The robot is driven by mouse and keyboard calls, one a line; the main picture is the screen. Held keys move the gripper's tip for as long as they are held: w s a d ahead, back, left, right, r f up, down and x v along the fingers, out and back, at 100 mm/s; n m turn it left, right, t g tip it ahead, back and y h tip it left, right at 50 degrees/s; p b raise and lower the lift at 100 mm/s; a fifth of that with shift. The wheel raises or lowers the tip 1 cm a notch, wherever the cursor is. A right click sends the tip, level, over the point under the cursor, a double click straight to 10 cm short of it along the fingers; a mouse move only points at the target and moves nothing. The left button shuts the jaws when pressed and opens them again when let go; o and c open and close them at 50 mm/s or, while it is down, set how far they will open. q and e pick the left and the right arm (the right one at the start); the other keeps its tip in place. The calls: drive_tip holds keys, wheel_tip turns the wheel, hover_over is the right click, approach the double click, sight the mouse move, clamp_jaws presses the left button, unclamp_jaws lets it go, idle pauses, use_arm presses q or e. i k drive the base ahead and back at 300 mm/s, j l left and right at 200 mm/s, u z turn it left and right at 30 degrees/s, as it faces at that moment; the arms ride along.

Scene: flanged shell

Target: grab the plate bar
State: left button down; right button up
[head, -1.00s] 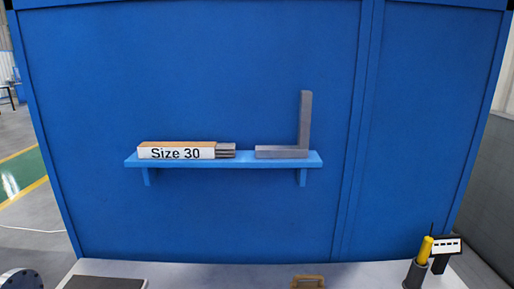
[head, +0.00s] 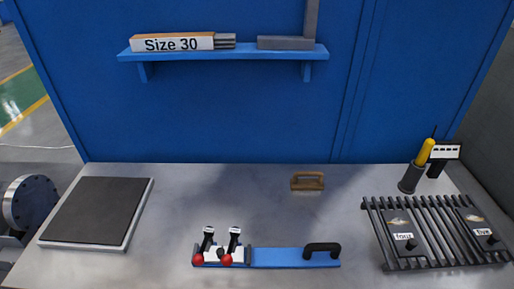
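A flat blue bar (head: 290,258) lies at the front middle of the grey table; it looks like the plate bar, though no label shows this. A black arched handle (head: 322,250) stands on its right end. Its left end carries a white block with two black levers and two red knobs (head: 198,259). Neither of my grippers is in view, and nothing is seen touching the bar.
A dark square pad (head: 95,211) lies at left, beside a round flanged part (head: 30,204). A black slatted rack (head: 435,232) holds two labelled plates at right. A wooden-handled block (head: 307,181) lies mid-table. A blue shelf (head: 225,54) holds a "Size 30" box (head: 172,43).

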sight(319, 255)
drive_tip(key=j+z, duration=0.15)
drive_tip(key=j, duration=0.3)
drive_tip(key=j+z, duration=0.1)
drive_tip(key=j, duration=0.3)
drive_tip(key=k+j+z, duration=0.15)
drive_tip(key=j, duration=0.3)
drive_tip(key=j+z, duration=0.15)
drive_tip(key=j, duration=0.25)
drive_tip(key=k+j+z, duration=0.1)
drive_tip(key=j, duration=0.3)
drive_tip(key=k, duration=0.05)
